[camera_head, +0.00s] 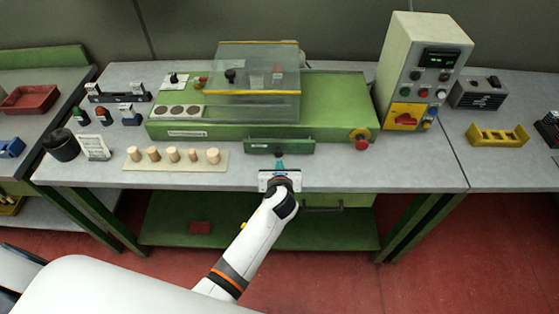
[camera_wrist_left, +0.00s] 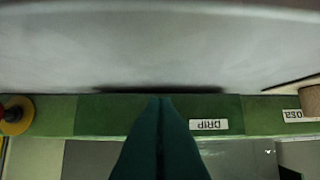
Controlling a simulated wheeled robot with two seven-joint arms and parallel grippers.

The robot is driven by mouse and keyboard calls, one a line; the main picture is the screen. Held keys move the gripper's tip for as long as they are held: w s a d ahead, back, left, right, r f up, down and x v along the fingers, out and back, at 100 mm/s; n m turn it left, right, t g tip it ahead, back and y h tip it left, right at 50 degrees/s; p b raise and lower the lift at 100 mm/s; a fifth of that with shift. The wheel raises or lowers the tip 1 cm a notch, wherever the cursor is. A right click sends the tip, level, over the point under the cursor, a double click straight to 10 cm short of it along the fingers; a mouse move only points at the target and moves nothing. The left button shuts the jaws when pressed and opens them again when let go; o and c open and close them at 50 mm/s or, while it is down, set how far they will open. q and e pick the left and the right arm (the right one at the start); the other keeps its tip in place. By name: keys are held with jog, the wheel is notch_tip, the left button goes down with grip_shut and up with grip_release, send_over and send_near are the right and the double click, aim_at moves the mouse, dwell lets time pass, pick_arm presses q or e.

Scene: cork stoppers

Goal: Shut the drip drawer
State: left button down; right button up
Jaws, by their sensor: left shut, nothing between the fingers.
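The drip drawer (camera_head: 279,147) is a dark green front low on the green machine (camera_head: 335,105). In the head view it appears to stand a little forward of the machine's front; the size of the gap is hard to judge. The left wrist view shows the drawer front (camera_wrist_left: 105,112) upside down, with a white DRIP label (camera_wrist_left: 208,124). My left gripper (camera_head: 280,164) is shut and empty, just in front of the drawer's middle. Its dark fingertips (camera_wrist_left: 160,101) overlap the drawer front in the wrist view; I cannot tell whether they touch. My right gripper is out of view.
A board (camera_head: 130,164) with several cork stoppers stands left of the drawer. A red knob (camera_head: 362,145) sits on the machine's right end. A control box (camera_head: 420,70) and yellow holder (camera_head: 497,135) are farther right. The bench front (camera_head: 375,176) right of the gripper is clear.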

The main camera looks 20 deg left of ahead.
aim_at(280, 151)
pick_arm(q)
jog(key=shift+w+a, duration=0.25)
jog(key=shift+w, duration=0.6)
jog(key=w, duration=0.2)
jog(key=w+a, duration=0.1)
jog(key=w, duration=0.1)
jog(key=shift+w+a, duration=0.2)
jog(key=shift+r, duration=0.3)
